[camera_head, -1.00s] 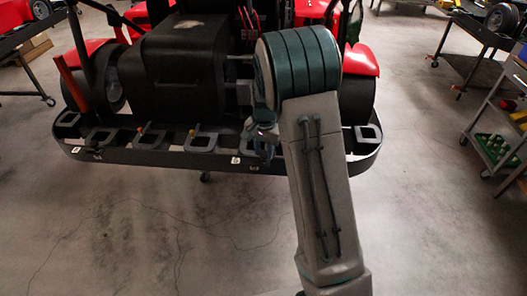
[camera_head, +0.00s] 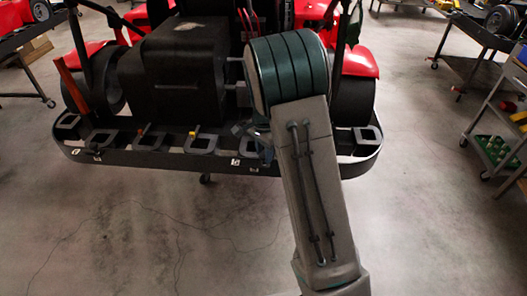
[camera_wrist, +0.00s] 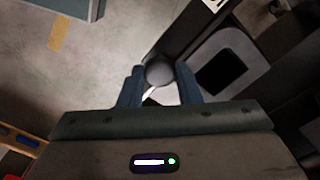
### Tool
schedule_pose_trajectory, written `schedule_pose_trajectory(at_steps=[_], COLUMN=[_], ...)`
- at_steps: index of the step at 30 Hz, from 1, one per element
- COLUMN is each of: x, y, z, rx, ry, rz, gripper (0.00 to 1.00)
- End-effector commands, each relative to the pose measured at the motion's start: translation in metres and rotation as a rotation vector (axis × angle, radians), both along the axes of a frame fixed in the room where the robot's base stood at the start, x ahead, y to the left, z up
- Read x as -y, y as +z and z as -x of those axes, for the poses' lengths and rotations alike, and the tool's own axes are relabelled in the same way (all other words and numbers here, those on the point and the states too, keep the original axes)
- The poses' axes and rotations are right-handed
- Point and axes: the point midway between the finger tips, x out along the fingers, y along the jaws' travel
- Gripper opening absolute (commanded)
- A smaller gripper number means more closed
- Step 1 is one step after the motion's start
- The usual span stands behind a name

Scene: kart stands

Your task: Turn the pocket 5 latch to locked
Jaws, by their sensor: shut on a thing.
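In the wrist view, a dark round knob (camera_wrist: 159,73) sits between the two blue fingers of my gripper (camera_wrist: 159,68), which is shut on it. A pale strip shows just below the knob. I take the knob to be the pocket 5 latch; its lock state cannot be told. A grey pocket frame (camera_wrist: 235,55) with a dark square opening is just right of the knob. In the head view, my gripper (camera_head: 257,143) is at the front rail of the kart stand, partly hidden by my arm, which also hides the latch.
The black stand rail (camera_head: 180,162) carries several grey pocket frames (camera_head: 201,144), an orange latch (camera_head: 142,130) and a yellow latch (camera_head: 193,132). A black box (camera_head: 172,75) stands behind. A shelved cart (camera_head: 500,140) is at right. The floor in front is clear.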

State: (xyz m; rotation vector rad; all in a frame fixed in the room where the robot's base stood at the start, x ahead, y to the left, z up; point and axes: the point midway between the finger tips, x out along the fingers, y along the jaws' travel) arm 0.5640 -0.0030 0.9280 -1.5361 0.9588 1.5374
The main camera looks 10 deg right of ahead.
Motion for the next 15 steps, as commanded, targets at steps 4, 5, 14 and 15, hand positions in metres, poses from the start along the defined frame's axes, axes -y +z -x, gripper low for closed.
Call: schedule_pose_trajectory(at_steps=[4,5,14,15], x=[-0.0009,-0.0009,-0.0001,0.0001], y=[0.0018,0.0018,0.0010,0.0009], z=[-0.0017,-0.0017,-0.0009,-0.0008], rx=[0.006,0.006,0.004,0.003], ry=[0.000,0.000,0.000,-0.001], rz=[-0.002,-0.002,-0.002,-0.001], gripper=[0.08,0.08,0.52,0.52])
